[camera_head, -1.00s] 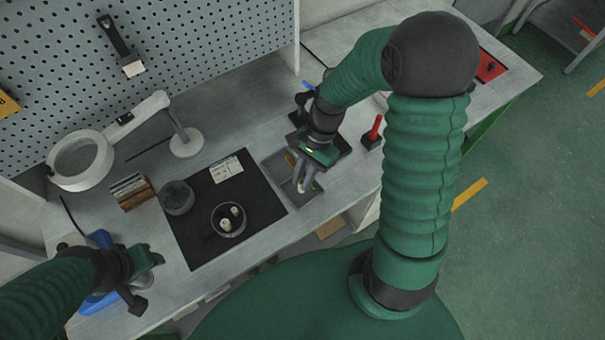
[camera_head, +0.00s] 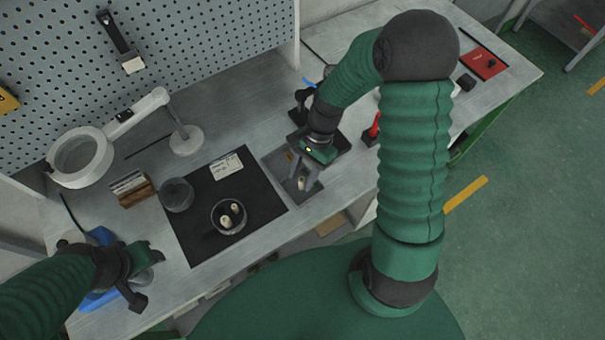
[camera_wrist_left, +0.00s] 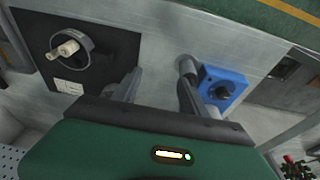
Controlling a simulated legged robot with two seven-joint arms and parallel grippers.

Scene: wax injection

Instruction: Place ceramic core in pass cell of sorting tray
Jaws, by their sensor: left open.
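The grey sorting tray (camera_head: 274,161) lies at the right edge of the black mat. A small pale ceramic core (camera_head: 301,184) is low in the tray's front cell, where a green mark showed earlier. My left gripper (camera_head: 148,279) is open and empty at the bench's left front, beside a blue object.
A black mat (camera_head: 195,235) carries a white label (camera_head: 226,166) and a glass jar (camera_head: 177,195). A magnifier lamp (camera_head: 80,158) and wooden block (camera_head: 134,190) stand behind. The blue object (camera_wrist_left: 222,86) is near my left gripper. A red-handled tool (camera_head: 375,124) stands right of the tray.

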